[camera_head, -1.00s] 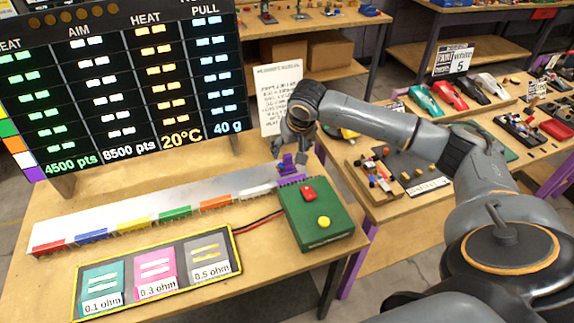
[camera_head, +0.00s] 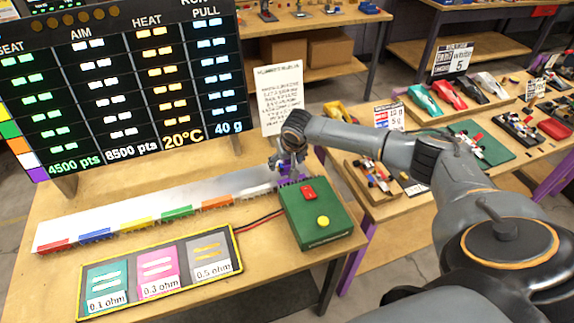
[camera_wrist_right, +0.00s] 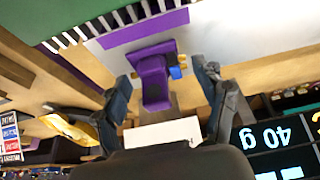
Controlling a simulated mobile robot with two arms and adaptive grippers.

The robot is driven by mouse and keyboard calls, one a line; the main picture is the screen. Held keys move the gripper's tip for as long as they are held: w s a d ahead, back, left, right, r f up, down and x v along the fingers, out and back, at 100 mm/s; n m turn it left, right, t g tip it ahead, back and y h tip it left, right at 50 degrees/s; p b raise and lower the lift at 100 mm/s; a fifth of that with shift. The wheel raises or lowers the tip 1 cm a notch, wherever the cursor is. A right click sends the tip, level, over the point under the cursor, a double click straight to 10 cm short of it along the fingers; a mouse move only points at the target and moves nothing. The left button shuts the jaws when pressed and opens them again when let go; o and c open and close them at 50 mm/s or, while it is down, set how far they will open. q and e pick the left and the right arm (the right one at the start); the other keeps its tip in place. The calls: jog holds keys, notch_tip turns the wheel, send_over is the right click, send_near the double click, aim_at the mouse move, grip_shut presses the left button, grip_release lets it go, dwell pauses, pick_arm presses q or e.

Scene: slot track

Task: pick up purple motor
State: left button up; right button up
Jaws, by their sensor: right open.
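The purple motor (camera_wrist_right: 153,82) shows in the right wrist view, between the two dark fingers of my right gripper (camera_wrist_right: 162,76). It has a blue part and small yellowish parts near its upper end. The fingers are open, with visible gaps at both sides of the motor. In the head view my right gripper (camera_head: 287,172) is low at the right end of the white track strip, behind the green box, and largely hides the motor. My left gripper is not in view.
The green box (camera_head: 318,222) with red and yellow buttons stands close in front of the right gripper. The long white strip (camera_head: 165,208) has coloured blocks along its edge. A resistor panel (camera_head: 160,268) lies in front. The score board (camera_head: 120,85) stands behind.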

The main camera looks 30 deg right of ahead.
jog(key=shift+c, duration=0.4)
jog(key=c, duration=1.2)
jog(key=shift+r, duration=0.1)
